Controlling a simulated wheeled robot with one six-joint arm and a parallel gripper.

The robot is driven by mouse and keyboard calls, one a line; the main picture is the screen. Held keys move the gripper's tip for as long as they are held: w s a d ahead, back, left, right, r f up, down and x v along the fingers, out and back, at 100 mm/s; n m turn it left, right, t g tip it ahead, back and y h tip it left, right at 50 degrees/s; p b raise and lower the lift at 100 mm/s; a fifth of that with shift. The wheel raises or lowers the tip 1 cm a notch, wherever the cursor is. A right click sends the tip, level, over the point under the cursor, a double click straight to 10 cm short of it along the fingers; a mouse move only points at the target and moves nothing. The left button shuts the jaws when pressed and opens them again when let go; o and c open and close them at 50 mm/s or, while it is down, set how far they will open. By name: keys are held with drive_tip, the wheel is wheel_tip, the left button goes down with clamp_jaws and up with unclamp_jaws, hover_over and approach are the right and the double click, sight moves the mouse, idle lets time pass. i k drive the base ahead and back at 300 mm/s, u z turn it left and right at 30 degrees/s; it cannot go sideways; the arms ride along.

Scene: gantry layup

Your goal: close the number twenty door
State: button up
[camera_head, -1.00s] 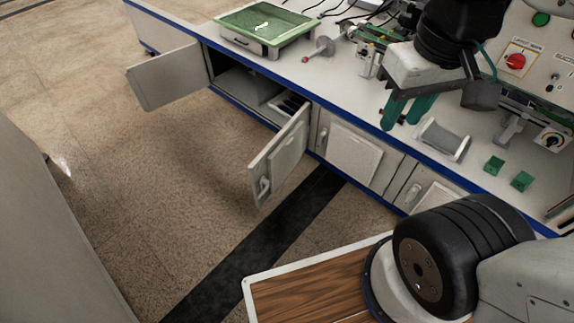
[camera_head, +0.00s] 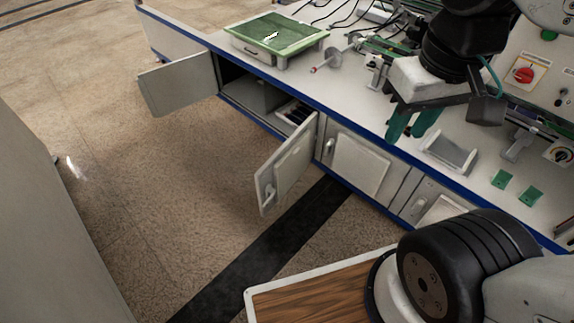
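Two cabinet doors stand open under the bench. The left open door (camera_head: 178,84) swings out to the left. The nearer open door (camera_head: 286,166) has a handle at its lower left and sticks out into the aisle. No number can be read on either, so I cannot tell which is number twenty. My gripper (camera_head: 411,123) has green fingers pointing down over the bench front edge, right of the open doors and apart from them. A gap shows between the fingers, and nothing is seen in them.
Closed doors (camera_head: 357,165) are to the right. The bench top (camera_head: 345,95) carries a green-topped tray (camera_head: 272,33), a metal bracket (camera_head: 449,154) and green blocks (camera_head: 501,179). The cabinet interior (camera_head: 250,92) shows. Floor (camera_head: 160,200) is clear before the left door.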

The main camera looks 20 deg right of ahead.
sight(166, 88)
drive_tip(key=k, duration=1.55)
drive_tip(key=u, duration=0.1)
drive_tip(key=i, duration=2.5)
drive_tip(key=u, duration=2.4)
drive_tip(key=i, duration=0.25)
drive_tip(key=z, duration=1.15)
drive_tip(key=i, duration=0.35)
drive_tip(key=u, duration=0.05)
